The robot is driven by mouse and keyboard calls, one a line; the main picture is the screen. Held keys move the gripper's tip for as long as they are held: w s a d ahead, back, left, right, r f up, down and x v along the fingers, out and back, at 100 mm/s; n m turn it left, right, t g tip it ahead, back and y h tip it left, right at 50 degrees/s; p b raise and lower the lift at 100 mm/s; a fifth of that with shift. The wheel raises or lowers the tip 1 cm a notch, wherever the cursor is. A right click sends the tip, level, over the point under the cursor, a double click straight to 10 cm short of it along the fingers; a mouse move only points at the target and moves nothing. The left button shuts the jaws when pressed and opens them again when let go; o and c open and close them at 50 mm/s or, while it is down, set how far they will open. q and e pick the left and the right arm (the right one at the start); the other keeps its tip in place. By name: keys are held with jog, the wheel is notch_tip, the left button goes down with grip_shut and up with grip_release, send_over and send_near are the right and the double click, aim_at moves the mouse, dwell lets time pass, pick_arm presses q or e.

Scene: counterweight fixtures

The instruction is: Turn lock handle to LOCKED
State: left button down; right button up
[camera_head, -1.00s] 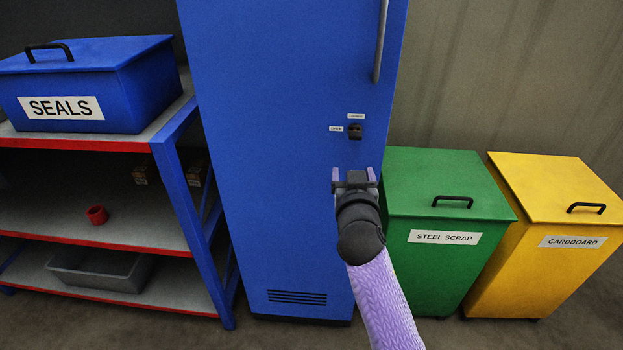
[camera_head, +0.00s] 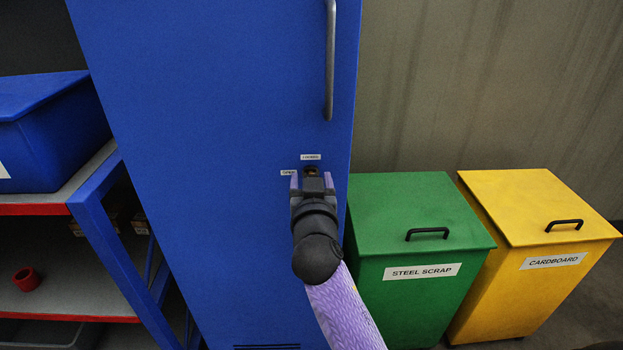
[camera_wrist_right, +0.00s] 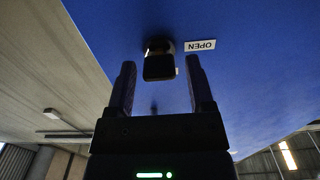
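The tall blue cabinet (camera_head: 210,110) carries a small dark lock handle (camera_head: 311,170) on its door, below the long grey bar. A small white label sits above the handle, too small to read surely, and another, partly covered by my gripper, sits to its left. In the right wrist view the handle (camera_wrist_right: 159,66) is a dark block beside the OPEN label (camera_wrist_right: 200,45). My right gripper (camera_head: 311,181) is open, its fingertips on either side of the handle; gaps show on both sides in the wrist view (camera_wrist_right: 160,68). My left gripper is out of view.
A vertical grey door bar (camera_head: 330,60) is above the lock. A green STEEL SCRAP bin (camera_head: 400,215) and a yellow CARDBOARD bin (camera_head: 525,205) stand to the right. A shelf rack (camera_head: 95,200) with a blue box (camera_head: 50,135) and a red cup (camera_head: 26,279) stands left.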

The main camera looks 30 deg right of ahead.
jog(key=c, duration=0.5)
grip_shut()
